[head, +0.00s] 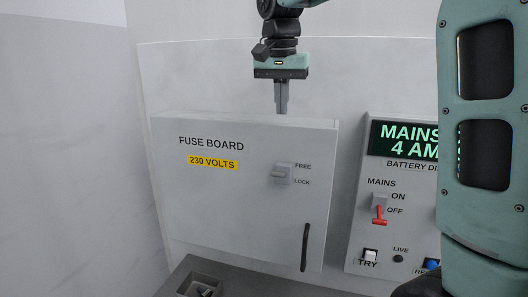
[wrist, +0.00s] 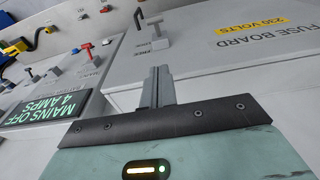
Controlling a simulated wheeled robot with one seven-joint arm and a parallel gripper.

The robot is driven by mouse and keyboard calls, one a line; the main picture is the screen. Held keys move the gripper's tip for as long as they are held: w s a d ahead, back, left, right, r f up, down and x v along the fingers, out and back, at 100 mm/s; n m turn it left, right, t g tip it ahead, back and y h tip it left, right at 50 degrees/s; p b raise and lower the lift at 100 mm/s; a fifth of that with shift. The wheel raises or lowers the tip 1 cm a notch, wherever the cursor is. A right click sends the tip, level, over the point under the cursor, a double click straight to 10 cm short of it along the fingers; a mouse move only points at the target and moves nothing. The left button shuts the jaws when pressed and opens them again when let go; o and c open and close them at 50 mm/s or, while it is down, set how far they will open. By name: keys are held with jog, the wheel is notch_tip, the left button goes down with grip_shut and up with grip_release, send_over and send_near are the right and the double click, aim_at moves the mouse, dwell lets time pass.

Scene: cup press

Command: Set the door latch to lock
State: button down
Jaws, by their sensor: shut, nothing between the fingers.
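The door latch (head: 283,173) is a small grey lever on a plate on the fuse board door (head: 225,225), with FREE printed beside its upper end and LOCK beside its lower end. Its lever stands out from the door; I cannot tell for sure which label it is set to. The latch also shows in the wrist view (wrist: 158,41), just beyond my fingertips. My gripper (head: 281,109) points down, shut and empty, above the latch near the top edge of the fuse board. The fingers (wrist: 159,72) are together in the wrist view and appear apart from the latch.
A black door handle (head: 305,247) is at the door's lower right. To the right stands a panel with a green-lettered display (head: 400,140) and a red mains switch (head: 379,213). A grey tray (head: 205,278) is below. My arm hides the right side.

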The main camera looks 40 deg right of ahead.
dwell(0.3)
jog(key=p, duration=0.3)
send_over(279, 172)
jog(key=w+d, duration=0.2)
jog(key=d, duration=0.1)
notch_tip(279, 172, down, 9)
jog(key=shift+w+a+f, duration=0.1)
jog(key=shift+a, duration=0.05)
jog(key=shift+s+a+f+p, duration=0.2)
jog(key=shift+a+f+p, duration=0.1)
jog(key=shift+f, duration=0.35)
jog(key=shift+s+a+f+p, duration=0.25)
jog(key=shift+a+f+p, duration=0.1)
jog(key=shift+f, duration=0.3)
jog(key=shift+s+a+f+p, duration=0.2)
jog(key=shift+a+f+p, duration=0.1)
jog(key=shift+f, duration=0.35)
jog(key=shift+a+f+b, duration=0.1)
jog(key=shift+f+b, duration=0.1)
jog(key=shift+b, duration=0.35)
jog(key=shift+s+r+h+b, duration=0.1)
jog(key=shift+s+h+b, duration=0.05)
jog(key=shift+h+b, duration=0.15)
